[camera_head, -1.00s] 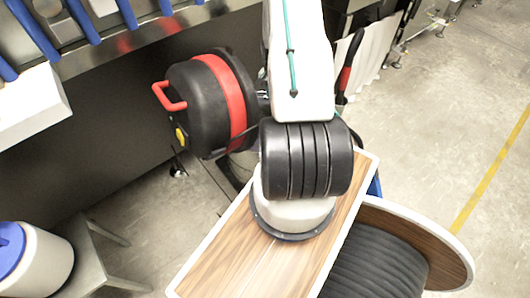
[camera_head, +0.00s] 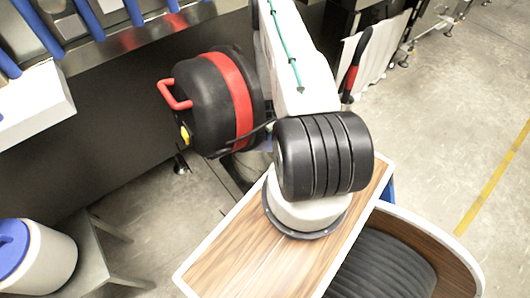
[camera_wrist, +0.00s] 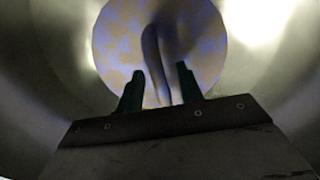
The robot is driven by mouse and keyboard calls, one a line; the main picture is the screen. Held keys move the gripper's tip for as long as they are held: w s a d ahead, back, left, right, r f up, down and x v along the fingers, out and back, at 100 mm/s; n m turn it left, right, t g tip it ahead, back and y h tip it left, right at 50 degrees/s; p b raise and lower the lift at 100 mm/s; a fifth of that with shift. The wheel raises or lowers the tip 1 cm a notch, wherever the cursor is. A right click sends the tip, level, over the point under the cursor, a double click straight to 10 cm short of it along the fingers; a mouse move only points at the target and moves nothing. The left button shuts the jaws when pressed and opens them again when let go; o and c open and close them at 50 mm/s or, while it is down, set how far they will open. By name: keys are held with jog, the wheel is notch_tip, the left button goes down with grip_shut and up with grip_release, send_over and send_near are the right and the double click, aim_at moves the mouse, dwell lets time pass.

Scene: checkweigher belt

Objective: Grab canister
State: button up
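My gripper (camera_wrist: 160,70) shows in the wrist view as two dark green fingers standing apart. Beyond them is a round, mottled blue and tan face (camera_wrist: 205,45) inside a curved grey metallic surround. A dark curved, handle-like shape lies in line with the gap; I cannot tell whether it is between the fingers or behind them. In the head view my gripper is out of sight. A white cylinder with a blue top (camera_head: 62,262), perhaps the canister, is at the lower left. A black drum with a red band and red handle (camera_head: 205,110) lies left of my arm.
A grey stool (camera_head: 95,258) stands under the white cylinder. A dark machine side with a metal edge (camera_head: 150,38) runs along the upper left, with blue bars above. Open concrete floor (camera_head: 455,130) with a yellow line is at the right.

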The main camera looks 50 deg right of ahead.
jog(key=shift+f, duration=0.35)
grip_shut()
jog(key=shift+d, duration=0.1)
dwell(1.1)
